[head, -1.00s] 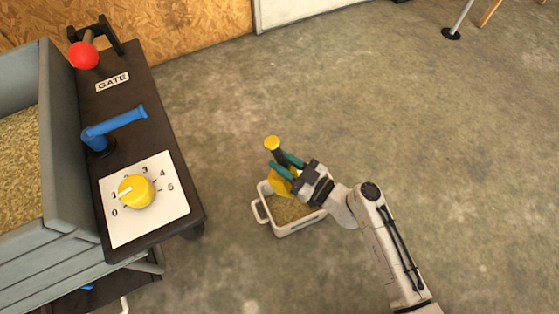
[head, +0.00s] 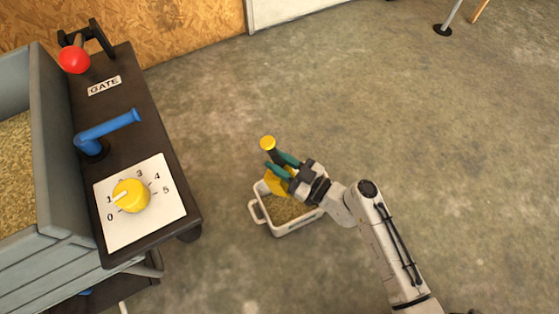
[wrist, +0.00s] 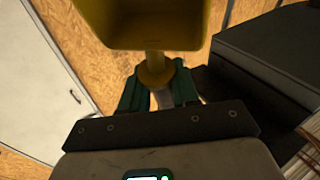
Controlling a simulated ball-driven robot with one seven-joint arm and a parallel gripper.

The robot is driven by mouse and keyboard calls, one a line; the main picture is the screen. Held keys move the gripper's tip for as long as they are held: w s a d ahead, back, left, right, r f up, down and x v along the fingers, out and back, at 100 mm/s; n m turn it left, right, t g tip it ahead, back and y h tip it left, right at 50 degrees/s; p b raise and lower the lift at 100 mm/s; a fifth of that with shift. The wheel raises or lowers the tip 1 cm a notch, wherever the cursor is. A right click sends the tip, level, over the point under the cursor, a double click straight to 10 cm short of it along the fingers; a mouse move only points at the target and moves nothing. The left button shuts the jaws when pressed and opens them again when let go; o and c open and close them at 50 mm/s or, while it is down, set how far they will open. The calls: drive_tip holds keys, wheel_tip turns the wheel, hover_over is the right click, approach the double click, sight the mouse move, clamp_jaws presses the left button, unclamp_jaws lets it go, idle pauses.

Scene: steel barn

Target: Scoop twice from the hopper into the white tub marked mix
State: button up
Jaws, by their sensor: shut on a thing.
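My gripper (head: 281,166) is shut on the yellow scoop (head: 279,184), with its green fingers around the handle. The scoop is over the white tub (head: 295,228), and the handle's yellow end cap sticks up at the upper left. The tub stands on the floor with tan grain in it; dark marking on its front is too small to read. In the wrist view the scoop (wrist: 150,25) is near, its shaft between the green fingers; its inside looks empty. The hopper (head: 48,150) at the left holds tan grain.
The hopper's dark side panel (head: 140,130) carries a red-knobbed gate lever (head: 75,60), a blue handle (head: 108,130) and a yellow dial (head: 131,196) pointing near 1. Concrete floor is clear behind and right of the tub. A wooden wall (head: 190,25) stands behind.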

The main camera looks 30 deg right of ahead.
sight(274, 142)
idle(0.4)
drive_tip(key=shift+r+p, duration=2.1)
drive_tip(key=shift+r, duration=1.45)
drive_tip(key=shift+r+p, duration=0.1)
drive_tip(key=shift+p, duration=0.2)
drive_tip(key=shift+r+p, duration=0.15)
drive_tip(key=shift+p, duration=0.2)
drive_tip(key=shift+g+p, duration=0.3)
drive_tip(key=shift+p, duration=0.3)
drive_tip(key=g+h+p, duration=0.1)
drive_tip(key=g+p, duration=0.1)
drive_tip(key=p, duration=0.5)
drive_tip(key=r+n+g+h+p, duration=0.1)
drive_tip(key=g+p, duration=0.1)
drive_tip(key=p, duration=0.6)
drive_tip(key=shift+r, duration=0.2)
drive_tip(key=g+h+p, duration=0.1)
drive_tip(key=p, duration=0.5)
drive_tip(key=r+g+h+p, duration=0.1)
drive_tip(key=g+p, duration=0.1)
drive_tip(key=p, duration=0.4)
drive_tip(key=shift+n+h+p, duration=0.3)
drive_tip(key=shift+n+p, duration=0.05)
drive_tip(key=shift+n, duration=0.05)
drive_tip(key=shift+g+h+p, duration=0.4)
drive_tip(key=shift+g+p, duration=0.3)
drive_tip(key=shift+p, duration=1.05)
